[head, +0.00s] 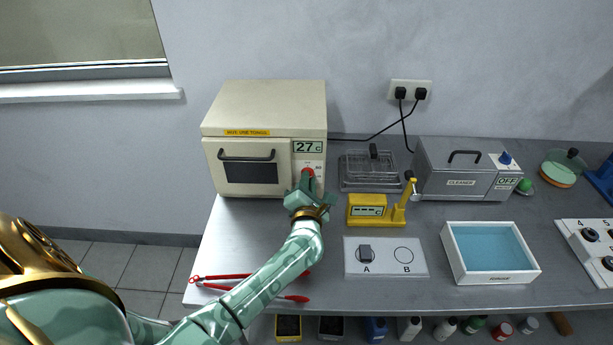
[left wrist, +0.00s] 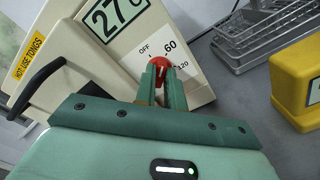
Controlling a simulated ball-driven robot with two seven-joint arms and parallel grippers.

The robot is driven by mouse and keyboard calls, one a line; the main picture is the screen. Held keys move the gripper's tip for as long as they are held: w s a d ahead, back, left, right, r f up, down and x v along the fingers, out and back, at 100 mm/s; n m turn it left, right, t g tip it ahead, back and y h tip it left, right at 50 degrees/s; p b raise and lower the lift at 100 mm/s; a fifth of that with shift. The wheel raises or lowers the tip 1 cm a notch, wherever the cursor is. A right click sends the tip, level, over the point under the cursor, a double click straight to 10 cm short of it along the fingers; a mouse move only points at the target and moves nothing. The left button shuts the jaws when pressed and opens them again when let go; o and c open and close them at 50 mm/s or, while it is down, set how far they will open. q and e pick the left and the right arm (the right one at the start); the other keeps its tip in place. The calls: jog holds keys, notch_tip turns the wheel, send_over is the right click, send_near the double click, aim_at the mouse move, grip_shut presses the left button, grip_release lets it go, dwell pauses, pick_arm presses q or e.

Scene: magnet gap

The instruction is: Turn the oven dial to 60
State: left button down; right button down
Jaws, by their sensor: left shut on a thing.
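The cream oven (head: 264,135) stands at the back left of the bench, with its door shut and its display (head: 307,147) reading 27 C. Its red dial (head: 309,172) is below the display and also shows in the left wrist view (left wrist: 166,62), with the marks OFF, 60 and 120 around it. My left gripper (head: 306,184) is at the dial, its two green fingers (left wrist: 161,80) shut on it. The fingers hide part of the dial, and I cannot tell for sure which mark it points to. My right gripper is not in view.
A yellow meter (head: 366,211) and a wire rack (head: 370,170) stand just right of the oven. Red tongs (head: 240,281) lie at the front left under my arm. A white plate (head: 386,268) marked A and B and a blue-filled tray (head: 490,247) are further right.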

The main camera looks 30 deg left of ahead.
pick_arm(q)
jog(key=shift+m+p, duration=0.65)
jog(key=shift+m, duration=0.35)
jog(key=shift+d, duration=0.1)
jog(key=shift+f, duration=0.1)
jog(key=c, duration=1.5)
grip_release()
jog(key=p+v, duration=0.1)
jog(key=v, duration=1.5)
jog(key=shift+s+d, duration=0.15)
